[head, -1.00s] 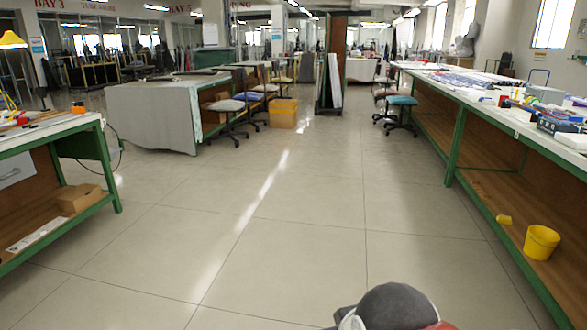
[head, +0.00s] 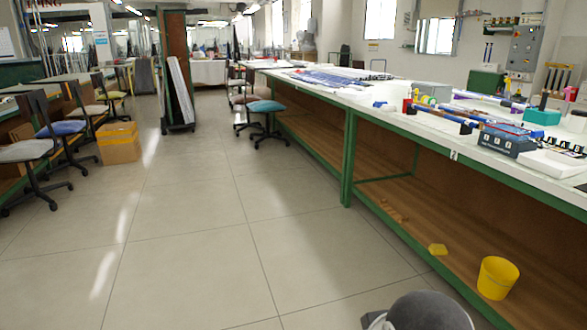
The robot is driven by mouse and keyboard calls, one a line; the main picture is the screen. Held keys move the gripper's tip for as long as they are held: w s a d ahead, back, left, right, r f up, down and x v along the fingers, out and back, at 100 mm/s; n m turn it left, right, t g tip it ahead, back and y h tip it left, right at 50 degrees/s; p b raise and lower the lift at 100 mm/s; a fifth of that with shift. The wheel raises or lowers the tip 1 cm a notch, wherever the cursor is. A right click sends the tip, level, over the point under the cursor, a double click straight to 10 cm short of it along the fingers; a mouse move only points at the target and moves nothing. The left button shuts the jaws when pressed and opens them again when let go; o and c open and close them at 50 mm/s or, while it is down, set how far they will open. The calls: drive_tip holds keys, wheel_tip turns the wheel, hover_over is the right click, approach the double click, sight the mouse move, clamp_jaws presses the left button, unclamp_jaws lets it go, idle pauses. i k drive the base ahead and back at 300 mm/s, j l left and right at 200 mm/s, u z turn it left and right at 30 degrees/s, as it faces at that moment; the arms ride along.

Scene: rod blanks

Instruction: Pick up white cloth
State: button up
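I cannot make out a white cloth for certain. A small pale lump (head: 386,106) lies on the long white-topped bench (head: 345,98) near its front edge; it is too small to tell whether it is cloth. A flat white piece (head: 548,166) lies at the right end of the same bench, and its material is unclear. My gripper is not in view; only a dark rounded part of my arm shows at the bottom edge, well away from the bench top.
A blue-grey box (head: 507,139) and rods crowd the bench's right end. Chairs (head: 62,142) and a yellow carton (head: 119,142) stand left. The middle floor is clear.

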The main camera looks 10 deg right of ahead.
sight(385, 108)
drive_tip(key=i+l+z, duration=0.2)
drive_tip(key=i, duration=0.2)
drive_tip(key=i+l+z, duration=0.25)
drive_tip(key=i, duration=0.15)
drive_tip(key=i+z, duration=0.2)
drive_tip(key=i, duration=0.2)
drive_tip(key=z, duration=2.1)
drive_tip(key=u, duration=2.1)
drive_tip(key=i+l, duration=0.05)
